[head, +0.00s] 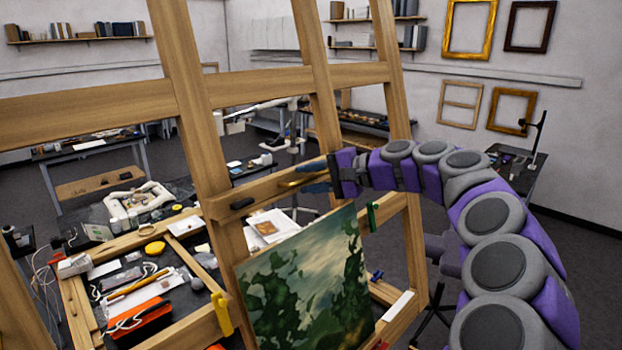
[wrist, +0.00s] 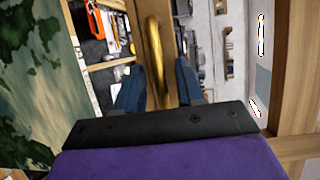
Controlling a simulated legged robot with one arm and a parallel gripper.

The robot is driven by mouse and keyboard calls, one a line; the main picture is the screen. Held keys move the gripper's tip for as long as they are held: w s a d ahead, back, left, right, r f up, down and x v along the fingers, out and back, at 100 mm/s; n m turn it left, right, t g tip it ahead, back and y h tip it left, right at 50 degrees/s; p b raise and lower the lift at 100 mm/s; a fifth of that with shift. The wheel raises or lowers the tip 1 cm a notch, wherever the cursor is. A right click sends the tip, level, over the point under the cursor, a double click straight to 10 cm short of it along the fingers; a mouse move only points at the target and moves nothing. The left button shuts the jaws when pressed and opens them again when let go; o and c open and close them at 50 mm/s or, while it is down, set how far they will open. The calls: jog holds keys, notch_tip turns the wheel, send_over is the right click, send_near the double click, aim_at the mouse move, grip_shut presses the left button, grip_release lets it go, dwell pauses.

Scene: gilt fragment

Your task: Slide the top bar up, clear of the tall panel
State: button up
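The top bar (head: 268,192) is a wooden crosspiece between the uprights of a big wooden easel frame. It carries a brass handle (head: 300,181) and a dark knob (head: 242,203). The tall panel (head: 305,280), painted in greens, leans in the frame below the bar. In the head view a gap shows between the bar and the panel's top edge. My gripper (head: 316,180) is at the handle from the right. In the wrist view the blue fingers of my gripper (wrist: 158,88) stand apart on either side of the brass handle (wrist: 154,58), with gaps showing. The panel (wrist: 35,85) is at left there.
A green clip (head: 372,216) and a yellow clip (head: 222,312) sit at the panel's sides. A higher wooden crossbar (head: 255,84) spans the frame above. A tool tray with an orange item (head: 140,319) lies at lower left. Empty picture frames hang on the back wall.

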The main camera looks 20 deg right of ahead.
jog(key=b+v, duration=0.2)
jog(key=v, duration=1.5)
jog(key=shift+d, duration=0.25)
jog(key=shift+s, duration=0.1)
jog(key=s+a+f+n+g+b, duration=0.1)
jog(key=a+f+n+g+b, duration=0.15)
jog(key=a+f, duration=0.45)
jog(key=s+a+f+n+g+h+b, duration=0.15)
jog(key=a+f+b, duration=0.25)
jog(key=a, duration=0.6)
jog(key=s+a+f+n+g+y+b, duration=0.1)
jog(key=a+f+n+g+b, duration=0.15)
jog(key=a+f, duration=0.45)
jog(key=s+a+f+n+g+h+b, duration=0.1)
jog(key=s+a+f+g+h+b, duration=0.1)
jog(key=s+a+f+b, duration=0.35)
jog(key=s+d+f+n+g+h+b, duration=0.1)
jog(key=s+f+h+b, duration=0.1)
jog(key=s+f, duration=0.5)
jog(key=s+f+n+g+h+b, duration=0.1)
jog(key=s+f+h+b, duration=0.2)
jog(key=f, duration=1)
jog(key=s+d+f+n+g+h+b, duration=0.1)
jog(key=s+f+g+h+b, duration=0.1)
jog(key=s+f, duration=0.8)
jog(key=shift+s+d+f+b, duration=0.3)
jog(key=shift+d+b, duration=0.05)
jog(key=shift+b, duration=0.05)
